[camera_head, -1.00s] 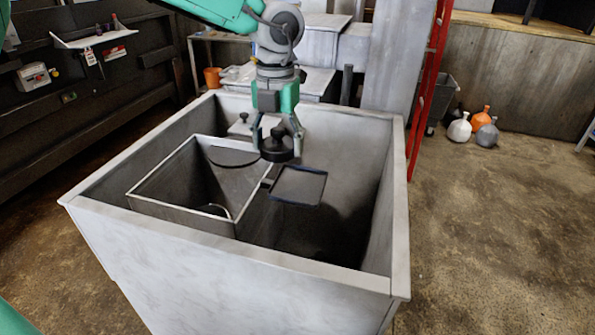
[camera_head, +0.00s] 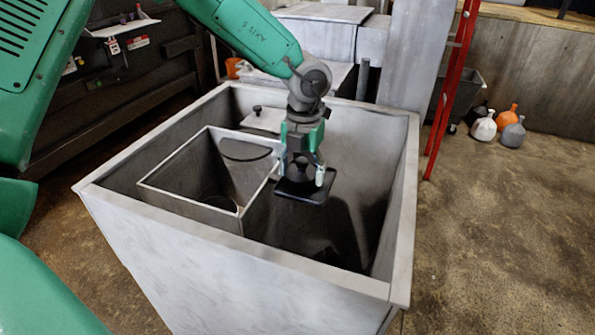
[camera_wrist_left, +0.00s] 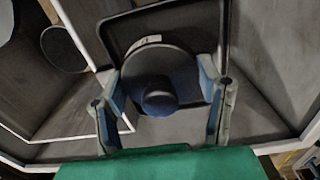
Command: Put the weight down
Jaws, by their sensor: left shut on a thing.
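The weight is a dark round disc with a knob on top; it shows in the left wrist view (camera_wrist_left: 160,85) between my fingers. My left gripper (camera_head: 303,172) is shut on it in the head view. The weight (camera_head: 299,172) is right over a small black tray (camera_head: 300,192) with a raised rim, which also shows in the left wrist view (camera_wrist_left: 113,28). Whether the weight touches the tray I cannot tell. My right gripper is not in view.
The grey bin (camera_head: 250,257) has high walls around the tray. An open box (camera_head: 190,208) sits inside it to the left of my gripper. A pale plate with a knob (camera_head: 264,119) lies behind. A red ladder (camera_head: 452,90) stands to the right.

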